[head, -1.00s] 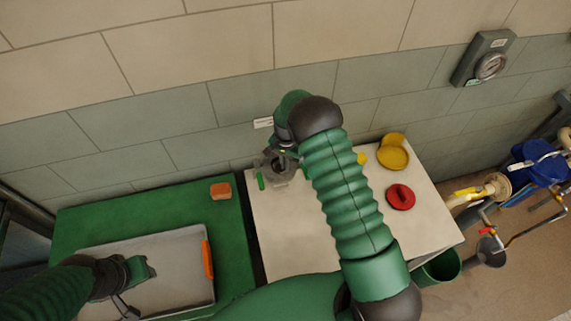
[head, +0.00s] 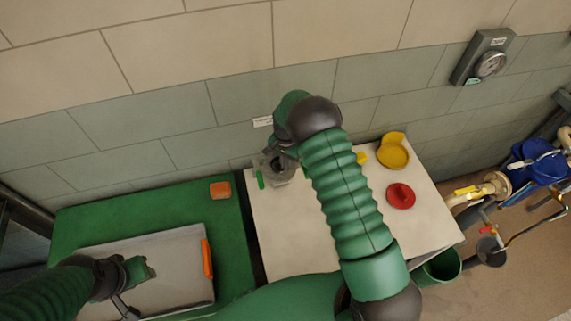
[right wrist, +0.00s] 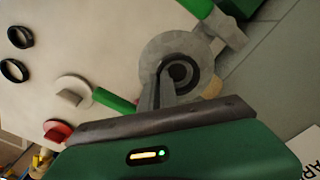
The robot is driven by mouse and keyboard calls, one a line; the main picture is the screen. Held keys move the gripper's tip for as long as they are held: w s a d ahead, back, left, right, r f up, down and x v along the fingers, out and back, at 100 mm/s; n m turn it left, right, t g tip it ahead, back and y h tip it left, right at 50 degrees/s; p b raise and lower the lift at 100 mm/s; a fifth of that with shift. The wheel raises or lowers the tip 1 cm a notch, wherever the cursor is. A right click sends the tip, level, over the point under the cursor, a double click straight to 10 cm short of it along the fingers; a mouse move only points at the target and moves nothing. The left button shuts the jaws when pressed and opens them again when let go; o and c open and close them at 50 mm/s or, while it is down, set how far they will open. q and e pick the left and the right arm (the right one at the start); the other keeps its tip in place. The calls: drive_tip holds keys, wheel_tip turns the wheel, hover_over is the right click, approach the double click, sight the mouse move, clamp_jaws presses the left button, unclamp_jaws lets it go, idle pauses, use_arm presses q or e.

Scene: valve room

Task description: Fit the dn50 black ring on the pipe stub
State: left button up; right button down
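The grey pipe stub (right wrist: 203,72) stands on a round flange in the right wrist view, with a dark round mouth at its middle. It also shows in the head view (head: 284,172), partly behind my right arm. My right gripper (right wrist: 164,82) is at the stub, with a grey finger reaching to its mouth. A black ring shape shows around the mouth by the fingertip; I cannot tell whether the finger grips it. Two other black rings (right wrist: 20,37) lie on the white table. My left gripper (head: 140,268) is over the grey tray, its opening unclear.
The white table (head: 290,235) carries a red round part (head: 400,196) and a yellow part (head: 393,152). The tiled wall is close behind the stub.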

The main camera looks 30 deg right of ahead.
drive_tip(key=shift+s+a+f, duration=0.1)
drive_tip(key=shift+s+f, duration=0.05)
drive_tip(key=shift+f, duration=0.05)
drive_tip(key=c, duration=1.7)
unclamp_jaws()
drive_tip(key=shift+o, duration=0.8)
drive_tip(key=shift+s, duration=0.15)
drive_tip(key=shift+a, duration=0.1)
drive_tip(key=shift+c, duration=1.2)
drive_tip(key=shift+o, duration=1.2)
drive_tip(key=shift+r, duration=0.1)
